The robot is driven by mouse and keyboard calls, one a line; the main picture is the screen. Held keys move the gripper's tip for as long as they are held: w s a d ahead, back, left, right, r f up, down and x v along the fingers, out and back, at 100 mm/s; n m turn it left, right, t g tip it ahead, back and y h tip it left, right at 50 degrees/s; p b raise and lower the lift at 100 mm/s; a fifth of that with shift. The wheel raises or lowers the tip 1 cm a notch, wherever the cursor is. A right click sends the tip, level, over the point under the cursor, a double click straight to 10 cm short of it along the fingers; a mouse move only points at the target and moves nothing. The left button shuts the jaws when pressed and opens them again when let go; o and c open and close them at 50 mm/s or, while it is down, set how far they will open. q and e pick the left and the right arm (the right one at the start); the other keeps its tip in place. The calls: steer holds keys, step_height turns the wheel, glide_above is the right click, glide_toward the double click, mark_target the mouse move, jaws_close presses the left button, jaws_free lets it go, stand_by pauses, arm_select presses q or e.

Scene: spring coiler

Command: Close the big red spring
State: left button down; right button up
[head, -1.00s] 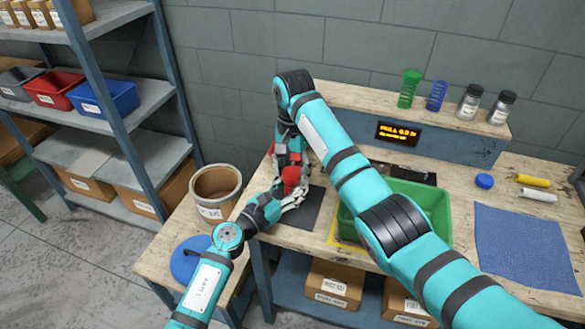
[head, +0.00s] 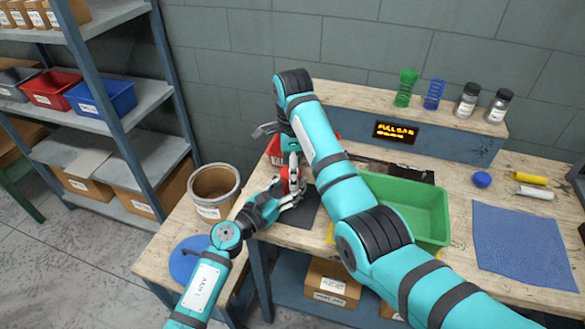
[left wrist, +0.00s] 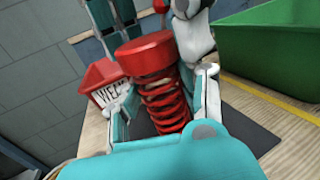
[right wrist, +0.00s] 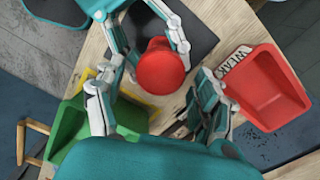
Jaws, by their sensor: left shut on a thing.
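The big red spring (left wrist: 165,105) stands upright on a dark mat, with a thick red cap (left wrist: 147,54) on top and gaps between its coils. My left gripper (head: 292,193) is shut around the spring from the near side, its fingers on both sides in the left wrist view (left wrist: 162,100). In the right wrist view the round cap (right wrist: 161,69) shows from above. My right gripper (right wrist: 155,100) is open above it, fingers apart and empty, one on each side. In the head view the right arm partly hides that gripper.
A green bin (head: 420,205) stands right of the spring, a red bin (right wrist: 275,88) behind it. A pot (head: 214,190) stands left. A blue mat (head: 520,245) lies right.

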step_height(320, 180, up, 4)
steer(key=shift+w+f, duration=0.1)
steer(key=shift+w, duration=0.05)
steer(key=shift+s+r, duration=0.2)
steer(key=shift+r, duration=0.1)
steer(key=shift+c, duration=0.2)
